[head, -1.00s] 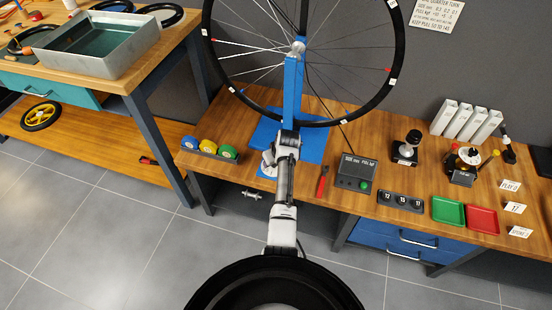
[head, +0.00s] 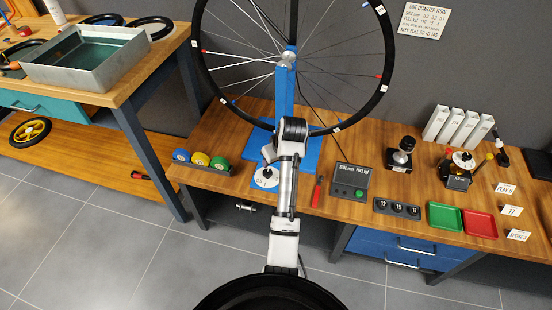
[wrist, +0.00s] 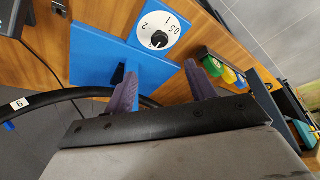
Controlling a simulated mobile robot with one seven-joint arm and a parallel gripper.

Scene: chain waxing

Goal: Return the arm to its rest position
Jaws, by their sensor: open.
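My arm reaches forward over the wooden bench toward the blue wheel stand (head: 285,92), with its wrist in front of the post. In the head view my gripper's fingers are hidden behind the wrist. In the wrist view my gripper (wrist: 163,88) shows two purple-grey fingers spread apart with nothing between them. The stand's blue base (wrist: 92,55) and a white dial with a black knob (wrist: 159,39) lie beyond the fingers. The dial also shows uncovered in the head view (head: 266,177), left of my wrist.
A spoked wheel (head: 386,88) stands in the stand, close to my wrist. Colored rolls (head: 201,160) sit left. A control box (head: 350,181), red-handled tool (head: 317,191), green tray (head: 444,216) and red tray (head: 480,223) lie right. A metal basin (head: 90,58) stands on the left bench.

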